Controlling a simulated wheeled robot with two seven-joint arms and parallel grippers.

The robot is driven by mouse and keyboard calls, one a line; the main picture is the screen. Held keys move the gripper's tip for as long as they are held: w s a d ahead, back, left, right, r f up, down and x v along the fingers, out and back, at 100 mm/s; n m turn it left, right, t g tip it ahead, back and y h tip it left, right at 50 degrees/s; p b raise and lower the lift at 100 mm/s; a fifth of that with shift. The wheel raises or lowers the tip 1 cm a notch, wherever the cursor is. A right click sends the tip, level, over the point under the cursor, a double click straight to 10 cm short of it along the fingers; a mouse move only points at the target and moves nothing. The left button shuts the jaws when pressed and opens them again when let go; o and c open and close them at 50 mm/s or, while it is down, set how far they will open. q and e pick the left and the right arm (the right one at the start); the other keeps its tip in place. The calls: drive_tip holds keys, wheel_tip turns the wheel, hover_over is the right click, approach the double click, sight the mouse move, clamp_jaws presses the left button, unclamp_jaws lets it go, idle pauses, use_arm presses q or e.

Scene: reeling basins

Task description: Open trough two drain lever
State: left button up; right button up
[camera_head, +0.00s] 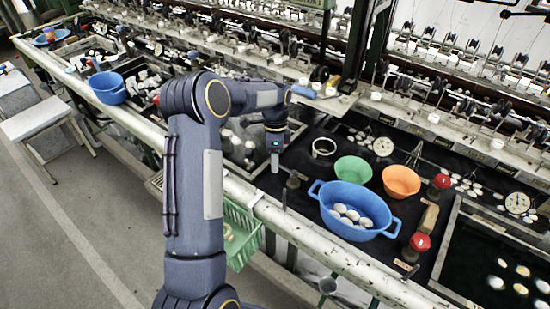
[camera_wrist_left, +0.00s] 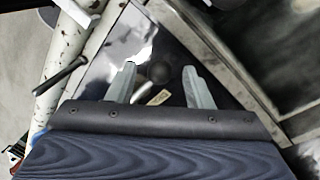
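My left gripper (camera_head: 275,163) hangs fingers-down over the front ledge of the trough line, just left of a dark round knob (camera_head: 293,181). In the left wrist view the left gripper (camera_wrist_left: 158,76) is open. A dark ball-shaped knob (camera_wrist_left: 157,71) appears between its two fingers, with gaps on both sides. A small pale tag (camera_wrist_left: 159,97) lies below the knob in that view. A thin dark bar (camera_wrist_left: 66,75) crosses the pale rail at the left there. I cannot tell which part is the trough two drain lever. My right gripper is not in view.
A blue basin (camera_head: 338,231) of cocoons, green bowl (camera_head: 353,169) and orange bowl (camera_head: 401,181) stand right of the gripper. Red knobs (camera_head: 420,241) stand farther right. A green basket (camera_head: 243,236) hangs below the pale front rail (camera_head: 330,250). Floor at left is mostly clear.

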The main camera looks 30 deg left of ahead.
use_arm(q)
wheel_tip(320, 180, up, 8)
drive_tip(key=w, duration=0.1)
drive_tip(key=shift+a+f+b, duration=0.15)
drive_tip(key=shift+a+b, duration=0.2)
drive_tip(key=shift+a, duration=0.05)
drive_tip(key=shift+w, duration=0.1)
